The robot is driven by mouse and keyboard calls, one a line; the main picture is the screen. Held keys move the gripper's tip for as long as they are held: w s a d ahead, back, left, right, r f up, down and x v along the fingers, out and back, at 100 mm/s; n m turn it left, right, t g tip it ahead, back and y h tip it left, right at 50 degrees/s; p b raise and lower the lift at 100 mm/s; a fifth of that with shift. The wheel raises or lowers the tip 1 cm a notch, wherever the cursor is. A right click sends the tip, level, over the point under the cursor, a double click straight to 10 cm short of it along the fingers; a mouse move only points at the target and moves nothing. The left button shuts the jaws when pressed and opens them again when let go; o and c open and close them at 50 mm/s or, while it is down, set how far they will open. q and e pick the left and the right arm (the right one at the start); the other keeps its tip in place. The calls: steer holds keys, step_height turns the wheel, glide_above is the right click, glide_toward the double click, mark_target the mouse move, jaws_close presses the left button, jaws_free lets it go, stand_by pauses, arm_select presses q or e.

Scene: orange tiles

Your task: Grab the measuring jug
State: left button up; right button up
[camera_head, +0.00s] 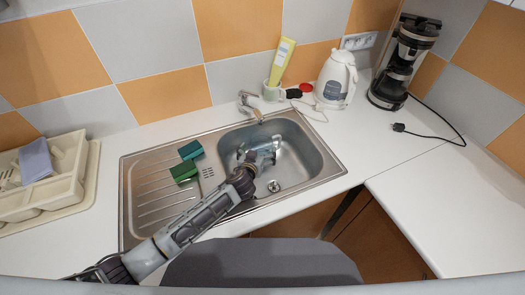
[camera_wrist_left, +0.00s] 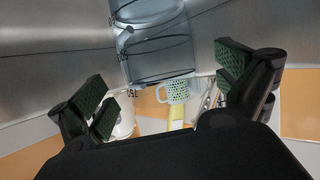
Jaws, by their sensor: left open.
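The measuring jug (camera_head: 265,146) is clear and bluish and sits in the sink basin, partly covered by my left gripper. In the left wrist view the jug (camera_wrist_left: 158,58) shows dark scale marks and lies ahead of the fingers, around the middle of the gap. My left gripper (camera_head: 258,153) reaches into the basin from the near left side. Its green-padded fingers are spread wide in the left wrist view (camera_wrist_left: 168,85), with nothing clamped between them. Whether a finger touches the jug cannot be told. My right gripper is not in view.
The steel sink basin (camera_head: 318,163) surrounds the jug, with a faucet (camera_head: 250,103) behind. A green sponge (camera_head: 183,171) and a teal one (camera_head: 191,150) lie on the drainboard. A mug (camera_head: 273,93), white kettle (camera_head: 337,80) and coffee maker (camera_head: 400,65) stand behind. The right counter (camera_head: 445,195) is clear.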

mark_target(264, 140)
arm_select(q)
steer(key=shift+w, duration=0.1)
stand_by(0.3)
steer(key=shift+r+p+x, duration=0.25)
steer(key=shift+p+x, duration=0.15)
steer(key=shift+x, duration=2.25)
steer(key=shift+c, duration=0.3)
steer(key=c, duration=1.1)
steer(key=shift+r, duration=0.15)
